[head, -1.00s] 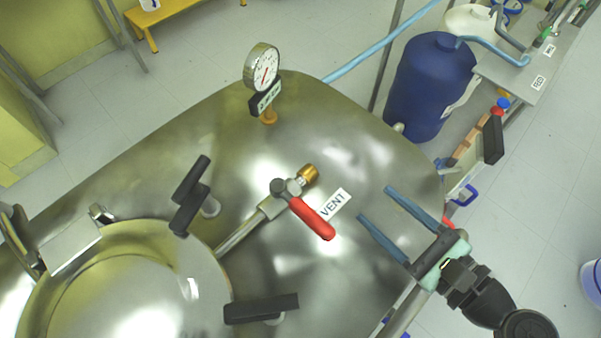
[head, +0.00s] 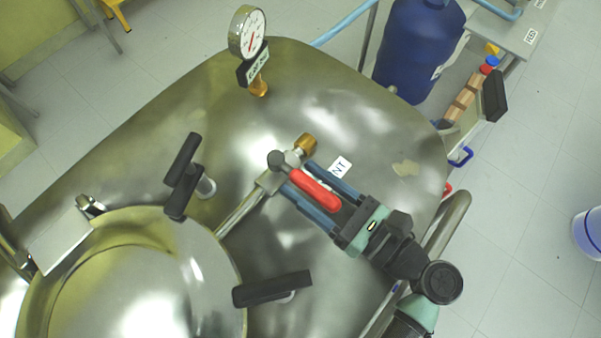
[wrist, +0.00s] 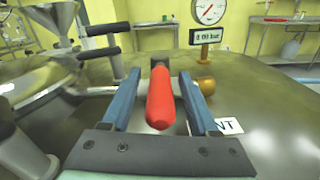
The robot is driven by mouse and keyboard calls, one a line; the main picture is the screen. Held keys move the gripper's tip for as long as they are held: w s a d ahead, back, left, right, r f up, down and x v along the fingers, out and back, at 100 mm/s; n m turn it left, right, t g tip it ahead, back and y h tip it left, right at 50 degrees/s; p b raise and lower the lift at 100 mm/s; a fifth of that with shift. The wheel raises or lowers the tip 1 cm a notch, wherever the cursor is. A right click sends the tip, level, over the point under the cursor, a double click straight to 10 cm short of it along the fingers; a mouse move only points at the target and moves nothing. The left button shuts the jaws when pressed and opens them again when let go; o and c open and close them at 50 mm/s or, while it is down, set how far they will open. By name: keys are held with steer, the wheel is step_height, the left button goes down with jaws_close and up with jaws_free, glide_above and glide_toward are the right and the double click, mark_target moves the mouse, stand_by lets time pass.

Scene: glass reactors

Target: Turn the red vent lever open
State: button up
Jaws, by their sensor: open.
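The red vent lever (head: 316,190) sits on a valve on top of the steel vessel and slants down to the right from the valve body (head: 277,177). It also shows in the wrist view (wrist: 160,97), pointing toward the camera. My gripper (head: 297,177) is open, with one blue finger on each side of the lever. In the wrist view the fingers (wrist: 157,82) straddle the lever, with a gap visible on both sides. A brass fitting (head: 305,143) is at the valve's end. The VENT label (head: 341,167) is partly hidden by my gripper.
A pressure gauge (head: 247,32) stands on the vessel (head: 330,90) beyond the valve. Black clamp handles (head: 183,176) and (head: 272,288) stand around the round lid (head: 130,290) at left. A blue drum (head: 418,50) is on the floor behind.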

steer(key=shift+x, duration=0.85)
jaws_close()
stand_by(0.8)
